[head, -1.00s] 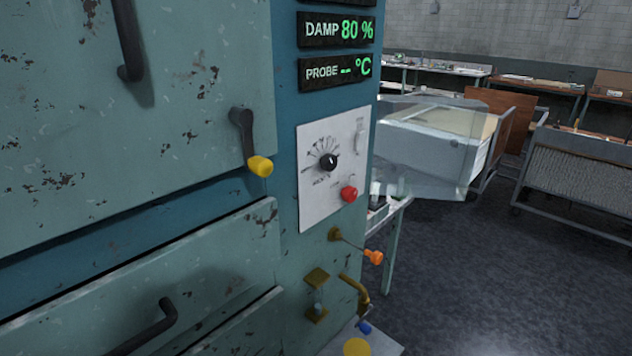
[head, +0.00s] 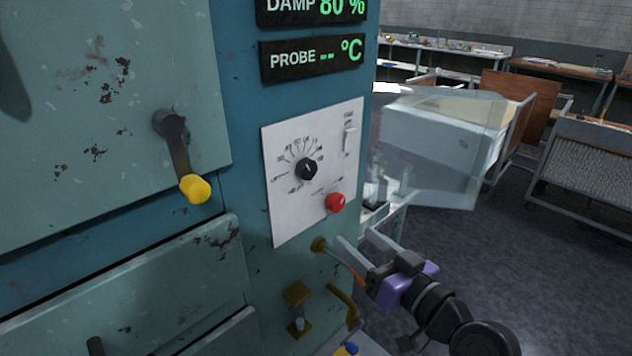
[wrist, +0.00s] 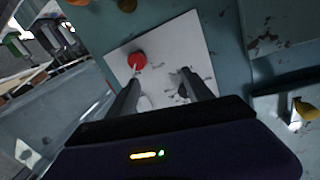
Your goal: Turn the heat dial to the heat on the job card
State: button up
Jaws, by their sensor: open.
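The heat dial (head: 306,169) is a black knob with a ring of printed marks on a white panel (head: 285,220) on the oven's front. Its marks are too small to read. In the wrist view the white panel (wrist: 190,40) lies beyond the fingers, and a finger hides most of the dial. My gripper (head: 358,250) is open and empty, below and to the right of the dial, apart from the panel. It also shows in the wrist view (wrist: 157,85). I cannot make out a job card.
A red knob (head: 336,202) and a switch (head: 348,138) share the panel. A yellow-ended door handle (head: 195,187) juts out at left. Brass fittings (head: 297,297) sit below. Displays (head: 312,57) above read DAMP 80 % and PROBE --. A clear-sided box (head: 440,140) stands behind at right.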

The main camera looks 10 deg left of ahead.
aim_at(310, 171)
jog(key=w+a+r+n+g+y, duration=0.1)
jog(key=a+r+n, duration=0.1)
jog(key=r, duration=0.3)
jog(key=w+a+r+n+g+y, duration=0.1)
jog(key=w+a+r+n+y, duration=0.1)
jog(key=r, duration=0.3)
jog(key=x, duration=0.2)
jog(key=p+x, duration=0.1)
jog(key=x, duration=0.1)
jog(key=p+x, duration=0.1)
jog(key=x, duration=0.2)
jog(key=shift+a+f, duration=0.1)
jog(key=shift+f, duration=0.2)
grip_shut()
